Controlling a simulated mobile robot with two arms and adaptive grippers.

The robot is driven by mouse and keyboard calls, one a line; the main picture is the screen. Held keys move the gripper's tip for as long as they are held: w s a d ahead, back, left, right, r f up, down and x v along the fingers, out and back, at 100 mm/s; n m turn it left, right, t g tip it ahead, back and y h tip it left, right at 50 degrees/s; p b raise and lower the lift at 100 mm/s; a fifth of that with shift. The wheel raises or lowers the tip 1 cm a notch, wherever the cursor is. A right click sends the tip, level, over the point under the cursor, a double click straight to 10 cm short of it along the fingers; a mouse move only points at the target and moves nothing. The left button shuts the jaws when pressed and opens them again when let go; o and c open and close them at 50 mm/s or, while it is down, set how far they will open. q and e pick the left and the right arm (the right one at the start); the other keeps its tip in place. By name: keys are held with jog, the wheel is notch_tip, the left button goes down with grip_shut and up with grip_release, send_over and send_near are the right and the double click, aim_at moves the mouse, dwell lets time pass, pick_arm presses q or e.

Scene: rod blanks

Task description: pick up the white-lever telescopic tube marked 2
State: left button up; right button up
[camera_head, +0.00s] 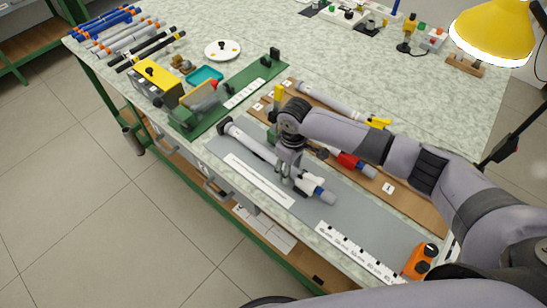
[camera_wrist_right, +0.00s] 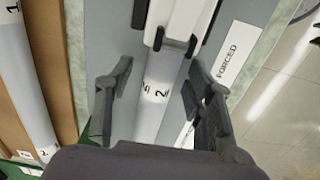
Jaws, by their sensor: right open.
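The white-lever telescopic tube (camera_head: 250,143) lies on a grey mat (camera_head: 330,215), with its white lever (camera_head: 308,182) near its lower right end. In the right wrist view the tube (camera_wrist_right: 158,85) carries a black 2, with white clamp parts (camera_wrist_right: 180,18) above it. My right gripper (camera_head: 287,178) is over the tube, just left of the lever. In its wrist view the open fingers (camera_wrist_right: 160,75) stand on both sides of the tube, and a gap shows on each side. My left gripper is out of view.
A red-lever tube (camera_head: 355,164) and a yellow-lever tube (camera_head: 330,101) lie behind, partly hidden by my right arm. An orange device (camera_head: 420,261) stands at the mat's right end. A white label strip (camera_head: 258,180) lies in front of the tube.

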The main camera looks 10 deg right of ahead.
jog(key=c, duration=0.9)
jog(key=shift+r, duration=0.1)
jog(key=shift+c, duration=0.2)
